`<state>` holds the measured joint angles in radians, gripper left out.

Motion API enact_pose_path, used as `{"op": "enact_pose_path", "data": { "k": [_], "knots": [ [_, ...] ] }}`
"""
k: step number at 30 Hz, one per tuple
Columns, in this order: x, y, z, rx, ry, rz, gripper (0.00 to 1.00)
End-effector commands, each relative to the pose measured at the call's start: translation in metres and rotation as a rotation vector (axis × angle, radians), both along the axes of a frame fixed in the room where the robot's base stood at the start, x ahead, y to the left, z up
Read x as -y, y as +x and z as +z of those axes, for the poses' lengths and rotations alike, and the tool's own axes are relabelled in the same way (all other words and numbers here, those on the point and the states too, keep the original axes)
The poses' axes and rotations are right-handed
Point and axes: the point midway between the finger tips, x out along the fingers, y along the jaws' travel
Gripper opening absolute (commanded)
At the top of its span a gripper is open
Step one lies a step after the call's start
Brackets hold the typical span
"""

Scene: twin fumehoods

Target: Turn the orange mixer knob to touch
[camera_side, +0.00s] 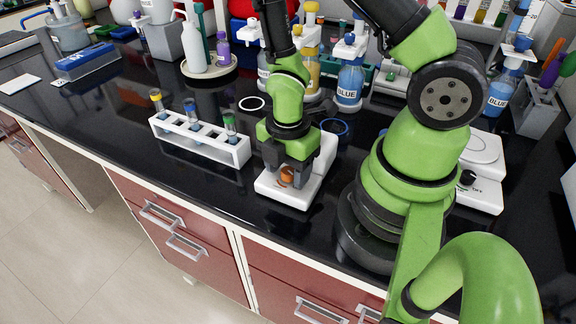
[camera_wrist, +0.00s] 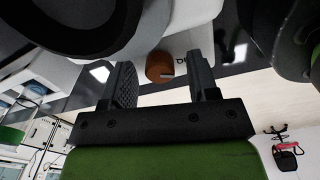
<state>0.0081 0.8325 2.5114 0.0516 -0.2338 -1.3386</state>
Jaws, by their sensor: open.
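The orange mixer knob (camera_side: 287,174) sits on the front of the white mixer (camera_side: 292,193), low down. In the wrist view the knob (camera_wrist: 159,66) shows between the two fingers, near the left one, with a pale pointer mark on its edge. Dark lettering stands on the white face to its right, only partly readable. My gripper (camera_side: 286,176) is open at the mixer's front, with a finger on either side of the knob. In the wrist view my gripper (camera_wrist: 162,85) shows a gap on the knob's right. I cannot tell whether the left finger touches it.
A white rack (camera_side: 200,138) with several capped tubes stands just left of the mixer. A white balance (camera_side: 482,185) is right, behind my arm. Blue-labelled bottles (camera_side: 349,84) stand behind. The black bench top (camera_side: 110,120) is clear at the left front.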

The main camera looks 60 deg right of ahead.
Motion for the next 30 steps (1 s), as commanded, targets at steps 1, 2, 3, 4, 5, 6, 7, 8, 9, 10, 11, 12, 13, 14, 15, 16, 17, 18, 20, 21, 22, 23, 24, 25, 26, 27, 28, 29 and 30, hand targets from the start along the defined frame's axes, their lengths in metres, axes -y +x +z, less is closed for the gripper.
{"op": "enact_pose_path", "data": {
  "k": [1, 2, 3, 4, 5, 6, 7, 8, 9, 10, 11, 12, 13, 14, 15, 16, 17, 18, 20, 21, 22, 23, 24, 25, 26, 27, 28, 29, 30],
  "knots": [
    [0.0, 0.0, 0.0001, 0.0, 0.0, 0.0, 0.54],
    [0.0, 0.0001, 0.0001, 0.0, 0.0, 0.0, 0.52],
    [0.0, 0.0, 0.0002, 0.0, 0.0, 0.0, 0.43],
    [0.0, 0.0, 0.0002, 0.0, 0.0, 0.0, 0.36],
    [0.0, 0.0, 0.0002, 0.0, 0.0, 0.0, 0.29],
    [0.0, 0.0, 0.0002, 0.0, 0.0, 0.0, 0.2],
    [0.0, 0.0, 0.0002, 0.0, 0.0, 0.0, 0.13],
    [0.0, 0.0, 0.0002, 0.0, 0.0, 0.0, 0.06],
    [0.0, 0.0, 0.0003, 0.0, 0.0, 0.0, 0.05],
    [0.0, 0.0, 0.0003, 0.0, 0.0, 0.0, 0.05],
    [0.0, 0.0, 0.0003, 0.0, 0.0, 0.0, 0.05],
    [0.0, 0.0, 0.0003, 0.0, 0.0, -0.001, 0.05],
    [0.0, 0.0, 0.0003, 0.0, 0.0, -0.003, 0.05],
    [0.0, 0.0, 0.0003, 0.0, 0.0, -0.006, 0.05],
    [0.0, 0.0, 0.0003, 0.0, 0.0, -0.011, 0.05],
    [0.0, 0.0, 0.0003, 0.0, 0.0, -0.016, 0.05],
    [0.0, 0.0, 0.0003, 0.0, 0.0, -0.024, 0.05],
    [0.0001, 0.0, 0.0004, 0.0, 0.0, -0.036, 0.05],
    [0.0001, 0.0, 0.0004, 0.0, -0.001, -0.058, 0.05],
    [0.0001, 0.0, 0.0004, 0.0, -0.001, -0.077, 0.05],
    [0.0002, 0.0, 0.0004, 0.0, -0.001, -0.094, 0.05],
    [0.0002, 0.0, 0.0004, 0.0, -0.001, -0.112, 0.05],
    [0.0003, 0.0, 0.0004, -0.001, -0.002, -0.139, 0.05],
    [0.0003, 0.0, 0.0004, -0.001, -0.002, -0.161, 0.05],
    [0.0003, 0.0, 0.0004, -0.001, -0.002, -0.184, 0.05],
    [0.0003, 0.0, 0.0004, -0.001, -0.002, -0.217, 0.05],
    [0.0003, 0.0, 0.0004, -0.001, -0.002, -0.244, 0.05],
    [0.0004, 0.0, 0.0004, -0.001, -0.002, -0.271, 0.05],
    [0.0004, 0.0, 0.0004, -0.001, -0.002, -0.308, 0.05]
  ]
}}
